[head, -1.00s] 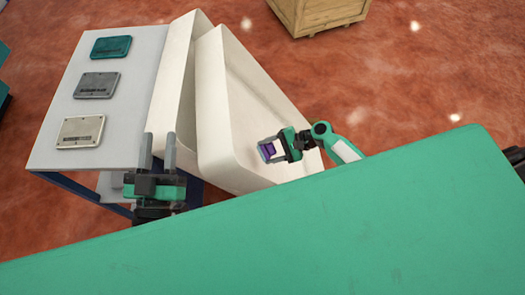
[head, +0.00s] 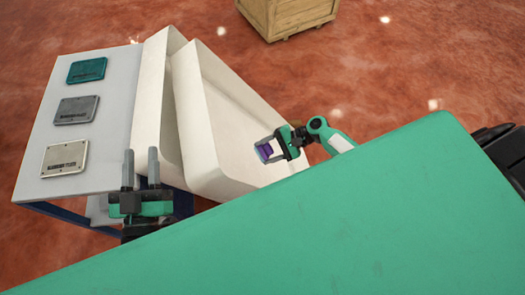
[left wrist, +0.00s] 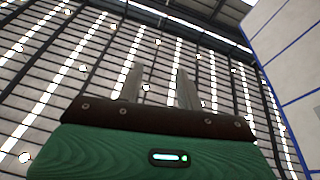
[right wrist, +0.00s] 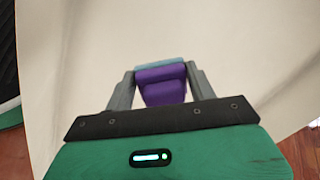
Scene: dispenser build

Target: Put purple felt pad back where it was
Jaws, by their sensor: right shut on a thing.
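The purple felt pad (right wrist: 162,84) sits between the fingers of my right gripper (right wrist: 160,80), which is shut on it. A pale blue-grey strip shows along the pad's far edge in the right wrist view. In the head view the purple pad (head: 265,152) and my right gripper (head: 268,148) are over the near right part of the white bin. My left gripper (head: 141,170) is open and empty, fingers pointing up, in front of the grey table. In the left wrist view its fingers (left wrist: 160,88) stand apart with nothing between them.
A white two-part bin (head: 185,115) with tall walls stands beside a grey table (head: 105,115). The table bears a teal plate (head: 87,70), a grey plate (head: 77,110) and a cream plate (head: 64,158). A wooden crate (head: 290,15) stands on the red floor behind.

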